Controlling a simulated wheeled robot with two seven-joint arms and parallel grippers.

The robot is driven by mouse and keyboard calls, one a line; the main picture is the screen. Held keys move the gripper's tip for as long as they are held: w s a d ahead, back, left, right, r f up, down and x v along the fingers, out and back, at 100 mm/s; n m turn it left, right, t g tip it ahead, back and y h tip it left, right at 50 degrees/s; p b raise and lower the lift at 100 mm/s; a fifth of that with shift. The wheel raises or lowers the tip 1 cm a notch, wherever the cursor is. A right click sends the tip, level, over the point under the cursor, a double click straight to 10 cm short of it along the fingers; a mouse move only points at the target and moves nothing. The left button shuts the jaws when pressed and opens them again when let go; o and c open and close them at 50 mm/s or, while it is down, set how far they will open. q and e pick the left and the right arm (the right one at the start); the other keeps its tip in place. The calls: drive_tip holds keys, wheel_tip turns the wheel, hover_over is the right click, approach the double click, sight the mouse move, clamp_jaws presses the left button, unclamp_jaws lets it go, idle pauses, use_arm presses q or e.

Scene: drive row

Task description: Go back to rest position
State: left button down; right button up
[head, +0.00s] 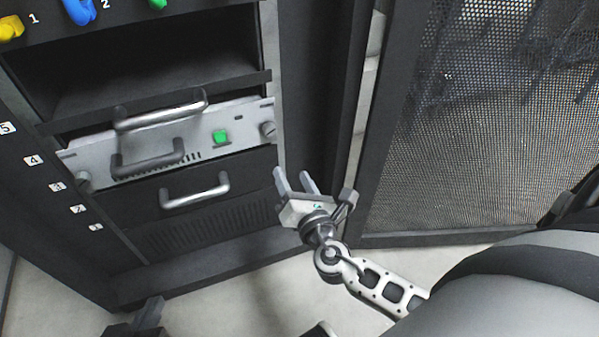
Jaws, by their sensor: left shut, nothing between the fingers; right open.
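My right gripper (296,180) is in the middle of the head view, in front of the rack's right side post. Its two fingers are apart with nothing between them. It points up toward the rack and appears clear of the handles. My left gripper (150,312) shows only as a dark shape at the bottom left edge. It is shut and holds nothing; most of it is cut off by the frame.
A dark rack (140,290) holds a silver drive unit (240,122) with a green button (221,137) and handles. A lower handle (195,191) is below it. An open mesh door (470,130) stands on the right. Pale floor (270,290) is bare below.

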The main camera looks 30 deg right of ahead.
drive_tip(key=shift+s, duration=0.3)
